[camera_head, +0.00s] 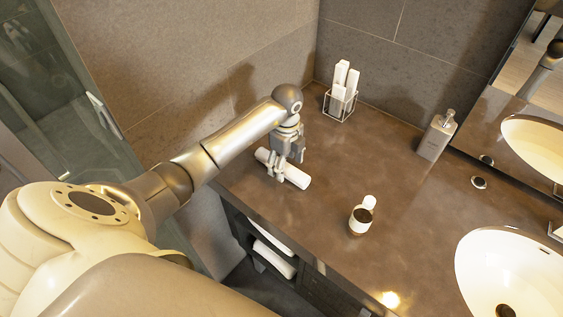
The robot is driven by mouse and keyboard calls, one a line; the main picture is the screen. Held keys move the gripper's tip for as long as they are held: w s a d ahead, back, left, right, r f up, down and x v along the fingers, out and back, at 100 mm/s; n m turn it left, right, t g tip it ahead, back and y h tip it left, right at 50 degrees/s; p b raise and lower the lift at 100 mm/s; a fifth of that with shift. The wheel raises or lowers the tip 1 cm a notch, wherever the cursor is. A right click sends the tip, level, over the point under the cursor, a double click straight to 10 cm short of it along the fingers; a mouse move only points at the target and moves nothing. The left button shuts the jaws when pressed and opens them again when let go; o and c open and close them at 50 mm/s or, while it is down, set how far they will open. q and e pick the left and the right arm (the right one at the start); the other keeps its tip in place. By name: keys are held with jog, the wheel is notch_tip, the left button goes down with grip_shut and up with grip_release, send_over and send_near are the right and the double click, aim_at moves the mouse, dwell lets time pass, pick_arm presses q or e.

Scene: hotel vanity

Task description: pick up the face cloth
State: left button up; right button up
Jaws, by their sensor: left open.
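The face cloth (297,176) is a white roll lying on the brown counter (335,190), near its left front edge. My left gripper (287,170) comes down from above over the middle of the roll. Its fingers are open and stand at the roll, partly covering it. I cannot tell whether they touch it. My right gripper is not in view.
A clear holder with white packets (341,88) stands behind the gripper by the wall. A soap dispenser (437,135) is at the back right. A cup with a dark top (361,219) stands front centre. A sink (510,272) is at right. Rolled towels (274,259) lie on the shelf below.

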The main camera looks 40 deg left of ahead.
pick_arm(q)
jog(key=shift+f, duration=0.6)
jog(key=c, duration=1)
jog(key=shift+r, duration=0.1)
jog(key=shift+w+r+b, duration=0.1)
jog(key=shift+r+b, duration=0.25)
jog(key=shift+r, duration=0.05)
notch_tip(320, 180, up, 2)
jog(key=shift+d+r+b, duration=0.1)
jog(key=shift+r+b, duration=0.1)
jog(key=shift+b, duration=0.45)
jog(key=s+d+r, duration=0.2)
jog(key=s+r, duration=0.1)
jog(key=s, duration=0.1)
jog(key=s+d+r, duration=0.3)
jog(key=s, duration=0.1)
jog(key=s+d+r, duration=0.2)
jog(key=s+r, duration=0.1)
jog(key=s, duration=0.1)
jog(key=shift+d+r, duration=0.2)
jog(key=shift+r, duration=0.15)
